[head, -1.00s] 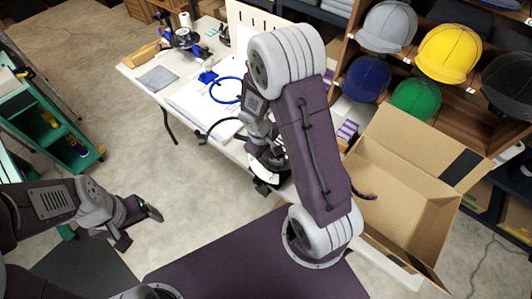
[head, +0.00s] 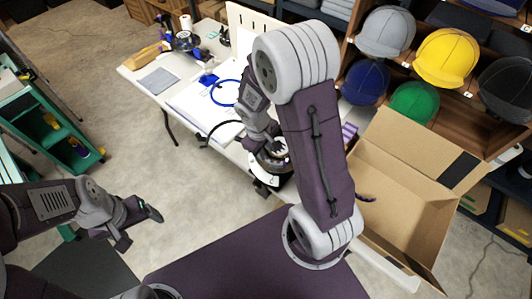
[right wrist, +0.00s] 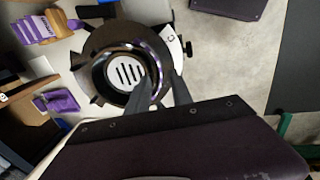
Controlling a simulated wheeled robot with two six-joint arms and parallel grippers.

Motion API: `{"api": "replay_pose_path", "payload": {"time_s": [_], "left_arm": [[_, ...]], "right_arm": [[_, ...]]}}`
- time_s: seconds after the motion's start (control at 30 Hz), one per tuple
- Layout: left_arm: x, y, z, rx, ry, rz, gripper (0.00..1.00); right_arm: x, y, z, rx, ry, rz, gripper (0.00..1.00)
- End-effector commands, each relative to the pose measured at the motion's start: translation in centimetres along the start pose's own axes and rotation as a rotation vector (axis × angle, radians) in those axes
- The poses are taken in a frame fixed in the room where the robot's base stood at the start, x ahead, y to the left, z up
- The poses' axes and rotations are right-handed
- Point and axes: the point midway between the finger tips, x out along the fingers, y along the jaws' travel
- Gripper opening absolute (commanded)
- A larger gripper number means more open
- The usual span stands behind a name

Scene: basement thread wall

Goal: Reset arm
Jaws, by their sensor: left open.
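My left gripper (head: 138,227) hangs at the lower left in the head view, open and empty over the bare floor, away from the table. My right arm rises in the middle of the head view and bends over the near end of the white table.
The white table (head: 140,73) carries a blue ring (head: 222,92), a grey cloth (head: 158,79) and tools. An open cardboard box (head: 400,215) stands at right, below shelves with caps (head: 447,55). A green cart (head: 60,140) is at left. Floor between cart and table is clear.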

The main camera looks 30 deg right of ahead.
Motion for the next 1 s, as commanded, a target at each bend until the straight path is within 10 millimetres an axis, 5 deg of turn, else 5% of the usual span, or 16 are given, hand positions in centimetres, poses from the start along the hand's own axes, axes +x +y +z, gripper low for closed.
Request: {"api": "replay_pose_path", "payload": {"time_s": [0.2, 0.6, 0.7, 0.9, 1.0], "left_arm": [[-0.9, 0.0, -0.1, 0.000, 0.000, 0.000, 0.79], [-0.9, 0.0, -0.1, 0.000, 0.000, 0.000, 0.79], [-0.9, 0.0, -0.1, 0.000, 0.000, 0.000, 0.79], [-0.8, 0.0, -0.1, 0.000, 0.000, 0.000, 0.79], [-0.9, 0.0, -0.1, 0.000, 0.000, 0.000, 0.79]], "right_arm": [[-3.7, 0.1, -0.1, 0.000, 0.002, 0.001, 0.27], [-4.2, 0.0, -0.1, 0.001, 0.003, 0.001, 0.27], [-6.2, 0.2, 0.1, 0.024, 0.050, 0.011, 0.27], [-7.8, -5.2, 5.5, 0.332, 0.082, -0.136, 0.27], [-7.4, -6.4, 6.2, 0.420, 0.065, -0.173, 0.27]]}}
